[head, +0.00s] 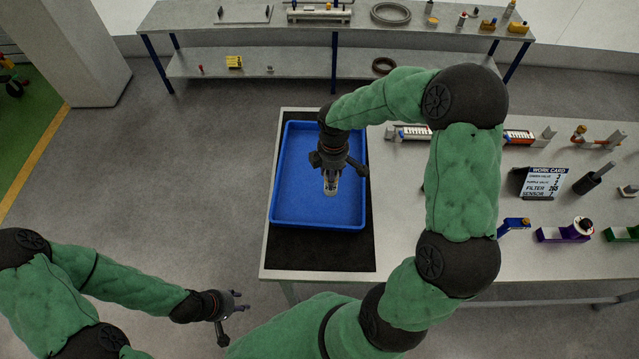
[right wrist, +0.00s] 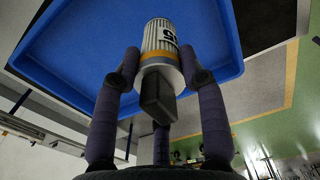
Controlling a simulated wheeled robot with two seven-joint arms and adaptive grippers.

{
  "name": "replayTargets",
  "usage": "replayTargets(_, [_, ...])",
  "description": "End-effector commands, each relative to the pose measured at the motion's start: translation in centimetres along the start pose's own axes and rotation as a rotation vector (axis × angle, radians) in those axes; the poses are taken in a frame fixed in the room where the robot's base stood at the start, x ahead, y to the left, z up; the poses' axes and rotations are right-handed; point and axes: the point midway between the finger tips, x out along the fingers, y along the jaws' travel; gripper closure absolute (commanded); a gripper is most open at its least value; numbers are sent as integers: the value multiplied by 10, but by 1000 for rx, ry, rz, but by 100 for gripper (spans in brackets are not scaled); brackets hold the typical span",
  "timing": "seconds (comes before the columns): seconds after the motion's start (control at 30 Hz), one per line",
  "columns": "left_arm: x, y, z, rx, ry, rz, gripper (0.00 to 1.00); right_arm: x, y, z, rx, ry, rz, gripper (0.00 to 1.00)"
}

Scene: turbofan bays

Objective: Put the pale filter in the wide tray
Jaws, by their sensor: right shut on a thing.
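The pale filter (right wrist: 158,42) is a whitish ribbed cylinder with a yellow band and dark print. It also shows in the head view (head: 330,184), below my right gripper. My right gripper (head: 329,170) is shut on it, with dark fingers around it in the right wrist view (right wrist: 159,75). The wide tray (head: 317,223) is blue and shallow, and lies at the left end of the table. The filter is over the tray's interior; I cannot tell whether it touches the floor. My left gripper (head: 235,313) is open and empty, left of the table's front edge.
The tray lies on a black mat (head: 318,258). To the right, the grey table (head: 400,190) bears a work card (head: 544,183), a purple holder (head: 565,234) and other parts. A shelf bench (head: 330,62) stands at the back.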

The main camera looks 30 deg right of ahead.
Motion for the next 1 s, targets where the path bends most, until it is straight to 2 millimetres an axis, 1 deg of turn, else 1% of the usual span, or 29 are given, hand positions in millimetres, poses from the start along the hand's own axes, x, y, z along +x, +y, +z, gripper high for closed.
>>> replayTargets(0.03, [2,-1,0,0,0,0,60,12,0,-7,-2,-2,-6,94])
replayTargets(0.1, [3,-1,0,0,0,0,60,22,4,-15,-1,-1,-5,94])
replayTargets(0.23, [4,-1,0,0,0,0,60,34,7,-25,-1,-1,-3,94])
replayTargets(0.47, [5,-2,0,0,0,0,60,44,9,-34,0,-1,-3,94])
replayTargets(0.53, [6,-2,0,0,0,0,60,52,10,-38,-1,-1,-4,94])
replayTargets(0.7, [8,-3,0,0,0,0,60,75,10,-36,1,-1,-4,94])
replayTargets(0.8, [8,-3,0,0,0,0,60,79,11,-36,1,-1,-2,94])
replayTargets(1.0, [8,-3,0,0,0,0,60,79,11,-36,1,-1,-2,94])
